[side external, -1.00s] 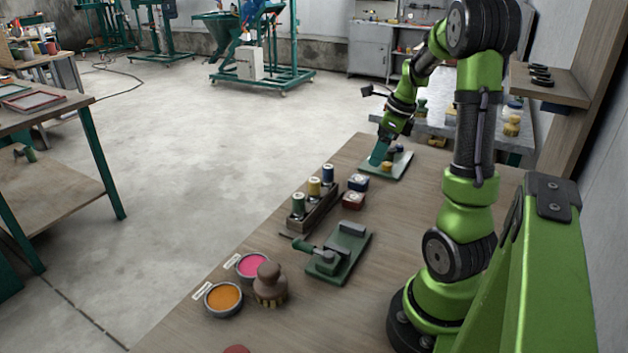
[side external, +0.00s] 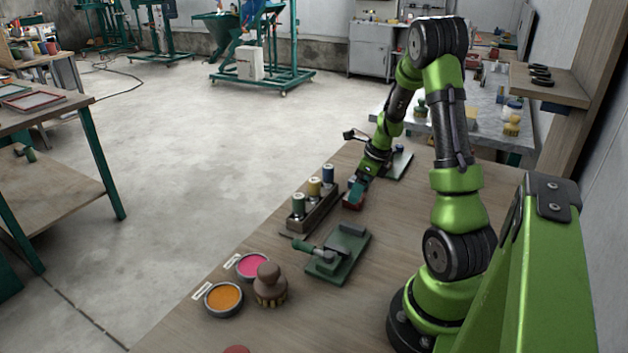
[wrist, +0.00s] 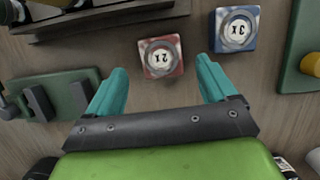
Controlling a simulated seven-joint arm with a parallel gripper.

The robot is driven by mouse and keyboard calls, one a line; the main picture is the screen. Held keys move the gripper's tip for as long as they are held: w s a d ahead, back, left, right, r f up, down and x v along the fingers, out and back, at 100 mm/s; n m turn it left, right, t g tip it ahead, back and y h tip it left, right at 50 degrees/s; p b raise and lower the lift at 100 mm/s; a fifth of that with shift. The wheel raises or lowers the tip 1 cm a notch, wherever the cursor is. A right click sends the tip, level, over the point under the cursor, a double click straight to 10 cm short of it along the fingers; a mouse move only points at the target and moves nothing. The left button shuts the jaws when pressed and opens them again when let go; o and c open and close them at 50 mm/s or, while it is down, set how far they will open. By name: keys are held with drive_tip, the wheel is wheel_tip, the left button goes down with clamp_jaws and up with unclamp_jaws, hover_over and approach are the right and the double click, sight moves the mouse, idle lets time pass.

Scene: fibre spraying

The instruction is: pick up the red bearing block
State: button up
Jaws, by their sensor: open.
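The red bearing block (wrist: 162,57) lies on the wooden bench, a small cube with a pale ring on top marked 2X. It shows just ahead of and between the teal fingers in the wrist view. In the side view the red block (side external: 352,203) is partly hidden by my gripper (side external: 358,190). My gripper, also in the wrist view (wrist: 158,85), is open and empty, with its fingers pointing down toward the block. A blue bearing block (wrist: 236,29) marked 3X sits to the right of the red one, beyond the right fingertip.
A wooden rack with several spools (side external: 314,188) stands left of the red block. A green clamp fixture (side external: 340,254) lies toward the front. A green plate (side external: 398,166) lies behind my gripper. Paint bowls (side external: 223,299) and a brush (side external: 269,284) stand nearer the front edge.

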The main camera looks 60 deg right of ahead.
sight(345, 204)
drive_tip(key=x, duration=0.3)
drive_tip(key=shift+w+d+f, duration=0.15)
drive_tip(key=shift+w+f, duration=0.05)
drive_tip(key=shift+f, duration=0.1)
drive_tip(key=c, duration=1.3)
